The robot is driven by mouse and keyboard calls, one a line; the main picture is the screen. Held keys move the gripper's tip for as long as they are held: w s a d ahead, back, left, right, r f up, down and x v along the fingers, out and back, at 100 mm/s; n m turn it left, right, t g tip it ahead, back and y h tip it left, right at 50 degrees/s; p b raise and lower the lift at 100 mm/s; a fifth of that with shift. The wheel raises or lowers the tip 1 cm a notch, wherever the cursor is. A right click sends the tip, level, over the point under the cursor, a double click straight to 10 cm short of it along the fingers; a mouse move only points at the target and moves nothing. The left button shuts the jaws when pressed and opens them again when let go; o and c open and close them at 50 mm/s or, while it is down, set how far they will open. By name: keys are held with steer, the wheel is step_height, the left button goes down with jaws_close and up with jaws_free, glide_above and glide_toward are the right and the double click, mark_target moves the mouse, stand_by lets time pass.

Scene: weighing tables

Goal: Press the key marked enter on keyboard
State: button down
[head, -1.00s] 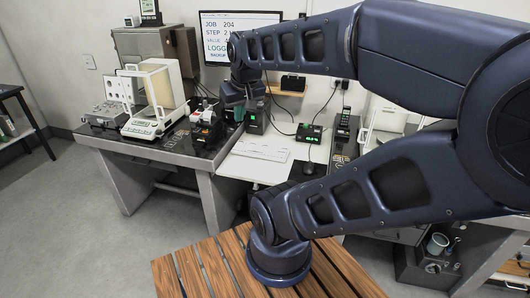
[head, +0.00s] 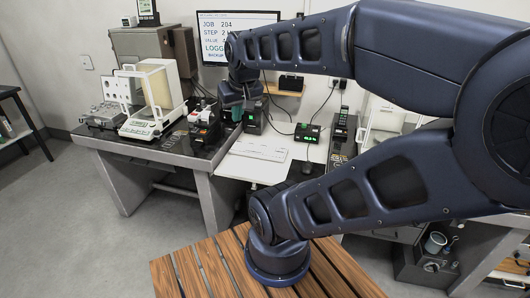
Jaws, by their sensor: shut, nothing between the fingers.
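The keyboard (head: 258,153) is a thin white slab on the white desk section below the monitor. Its keys are too small to read, so I cannot make out which one is marked enter. My gripper (head: 238,114) hangs down from the arm's end, above and behind the keyboard's left part in the picture. It is shut and empty, and it appears apart from the keyboard. Its fingertips are small and partly lost against the dark things behind them. The monitor (head: 240,22) shows JOB 204, STEP, VALUE, LOGG and BACKUP lines, partly covered by my arm.
A dark device with red and orange parts (head: 204,126) stands left of the gripper, beside a glass-cased balance (head: 152,100). A small box with a green display (head: 307,135) and a handset (head: 341,122) stand to the right. Cables run behind. The desk before the keyboard looks clear.

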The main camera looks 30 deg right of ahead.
steer(key=w+d+f+m+y, duration=0.1)
steer(key=w+d+f+m, duration=0.2)
steer(key=w, duration=0.5)
steer(key=w+d+f+m+y, duration=0.1)
steer(key=w+d+f+m, duration=0.25)
steer(key=w, duration=0.45)
steer(key=w+d+f+m+y, duration=0.1)
steer(key=w+d+f+m, duration=0.2)
steer(key=w, duration=0.5)
steer(key=m+t+y, duration=0.1)
steer(key=m+t, duration=0.3)
steer(key=m, duration=0.8)
glide_above(282, 152)
step_height(282, 152, down, 24)
steer(key=shift+s+a+f, duration=0.15)
steer(key=shift+a+f, duration=0.05)
steer(key=shift+f, duration=4.4)
steer(key=shift+f, duration=0.15)
